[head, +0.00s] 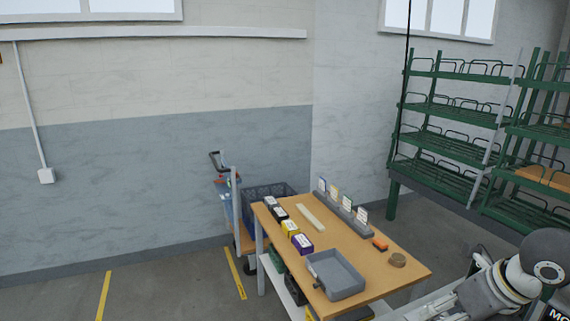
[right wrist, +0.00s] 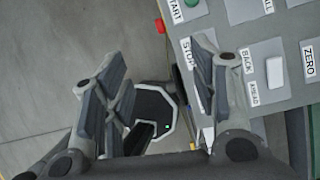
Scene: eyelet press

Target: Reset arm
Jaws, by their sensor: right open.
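My right gripper (right wrist: 158,58) shows in the right wrist view with its two grey fingers spread apart and nothing between them. A grey control panel (right wrist: 278,30) lies at the upper right of that view, beside and partly behind the right finger. It carries labels reading START, STOP, BACK, AHEAD and ZERO, and a green button (right wrist: 190,3). I cannot tell whether the finger touches the panel. My left gripper is not in view.
Green shelving (head: 440,175) is at the right. Floor at left is clear.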

